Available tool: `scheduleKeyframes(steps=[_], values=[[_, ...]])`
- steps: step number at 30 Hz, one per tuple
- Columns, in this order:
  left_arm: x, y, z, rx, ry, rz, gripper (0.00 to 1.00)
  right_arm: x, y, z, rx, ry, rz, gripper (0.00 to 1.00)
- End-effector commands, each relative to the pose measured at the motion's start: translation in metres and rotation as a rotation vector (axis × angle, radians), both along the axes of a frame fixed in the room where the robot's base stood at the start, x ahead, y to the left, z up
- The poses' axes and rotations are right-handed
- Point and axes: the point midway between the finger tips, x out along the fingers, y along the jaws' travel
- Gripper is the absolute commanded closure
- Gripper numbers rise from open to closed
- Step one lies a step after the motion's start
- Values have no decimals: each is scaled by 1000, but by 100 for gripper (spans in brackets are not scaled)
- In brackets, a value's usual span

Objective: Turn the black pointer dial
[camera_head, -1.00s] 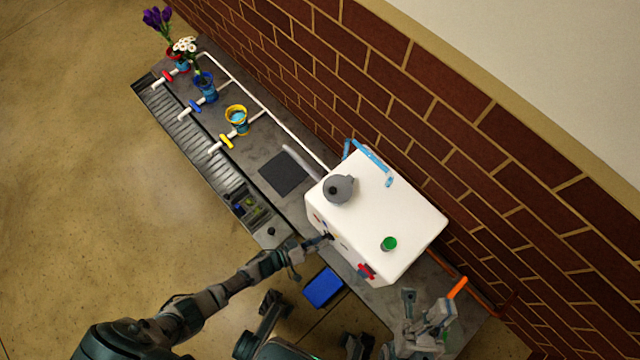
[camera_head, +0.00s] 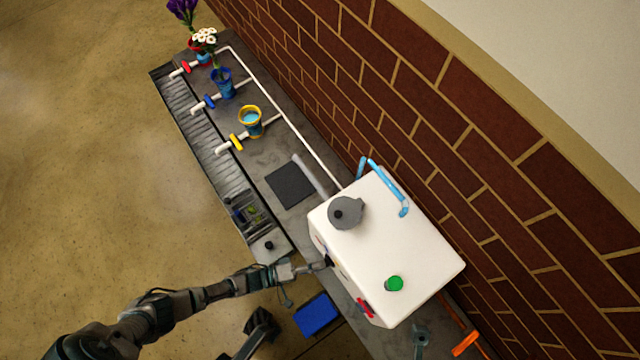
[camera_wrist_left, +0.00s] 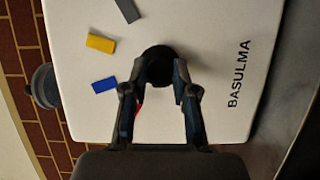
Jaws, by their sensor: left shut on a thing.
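The black pointer dial (camera_wrist_left: 157,62) is on the front face of the white box (camera_head: 420,237), seen in the left wrist view. My left gripper (camera_wrist_left: 160,82) is shut on the dial, with one finger on each side of it. In the head view the same gripper (camera_head: 318,266) reaches the box's front face, and the dial there is mostly hidden. Part of my right gripper (camera_head: 422,338) shows at the bottom of the head view, too cut off to tell its state.
The box face bears a yellow mark (camera_wrist_left: 100,43), a blue mark (camera_wrist_left: 104,85) and a grey mark (camera_wrist_left: 128,10) beside the dial. A grey lid (camera_head: 345,213) and a green cap (camera_head: 394,283) are on the box top. A blue block (camera_head: 317,314) is below the box front.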

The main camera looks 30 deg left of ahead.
Motion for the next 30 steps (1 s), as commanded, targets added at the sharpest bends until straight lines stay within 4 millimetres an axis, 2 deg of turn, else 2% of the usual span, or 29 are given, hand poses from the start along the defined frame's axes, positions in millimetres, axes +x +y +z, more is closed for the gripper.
scheduleKeyframes(steps=[1, 17, 18, 20, 30], values=[[-1, 5, -6, 1, 17, 7, 100, 1, 0, -2, 0, -1, 0, 100], [0, 5, -5, -19, 24, 7, 100, 3, 0, -2, 0, -4, 0, 100], [0, 5, -5, -17, 24, 7, 62, 3, 0, -2, 0, -4, 0, 100], [0, 4, -5, -18, 23, 7, 48, 3, 0, -1, 1, -5, 0, 100], [-2, 4, -2, -23, 16, 2, 48, 1, 1, 0, -2, -7, 0, 100]])
